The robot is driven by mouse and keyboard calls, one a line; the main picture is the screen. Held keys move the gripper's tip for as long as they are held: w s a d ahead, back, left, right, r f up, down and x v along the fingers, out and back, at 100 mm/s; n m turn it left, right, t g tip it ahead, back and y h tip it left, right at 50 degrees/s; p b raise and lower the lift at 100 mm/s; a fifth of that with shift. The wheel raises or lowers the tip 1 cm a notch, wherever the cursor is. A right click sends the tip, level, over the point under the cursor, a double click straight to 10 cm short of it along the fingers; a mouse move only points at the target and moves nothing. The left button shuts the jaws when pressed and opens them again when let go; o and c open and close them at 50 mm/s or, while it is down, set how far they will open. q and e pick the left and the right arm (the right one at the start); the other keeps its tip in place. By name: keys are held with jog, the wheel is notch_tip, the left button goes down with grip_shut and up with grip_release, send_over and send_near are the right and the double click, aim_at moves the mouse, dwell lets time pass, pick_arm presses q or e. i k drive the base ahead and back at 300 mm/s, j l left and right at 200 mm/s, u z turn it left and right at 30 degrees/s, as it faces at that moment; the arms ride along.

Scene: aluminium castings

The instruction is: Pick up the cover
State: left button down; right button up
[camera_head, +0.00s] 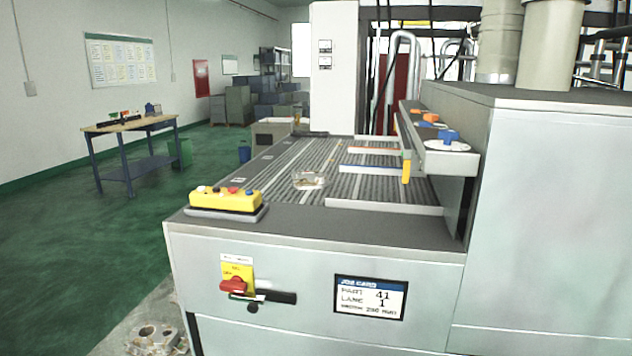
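A small pale metal casting (309,180) lies on the ribbed conveyor bed (285,168), left of the middle lane strips. It may be the cover, but it is too small to tell. Another metal casting (152,340) with round openings shows at the lower left edge, beside the machine's front, partly cut off by the frame. I cannot tell which of the two is the cover. Neither of my grippers is in view.
A yellow button box (225,199) sits on the machine's front left corner. A red rotary switch (233,286) and a job card (370,297) reading part 41, lane 1 are on the front panel. A tall grey cabinet (545,220) blocks the right. Green floor (80,250) is open at left.

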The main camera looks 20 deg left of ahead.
aim_at(307, 179)
jog(key=k+j+u, duration=0.1)
jog(key=j, duration=0.3)
jog(key=k+j+u, duration=0.1)
jog(key=j, duration=0.3)
jog(key=k+j+u, duration=0.15)
jog(key=j, duration=0.25)
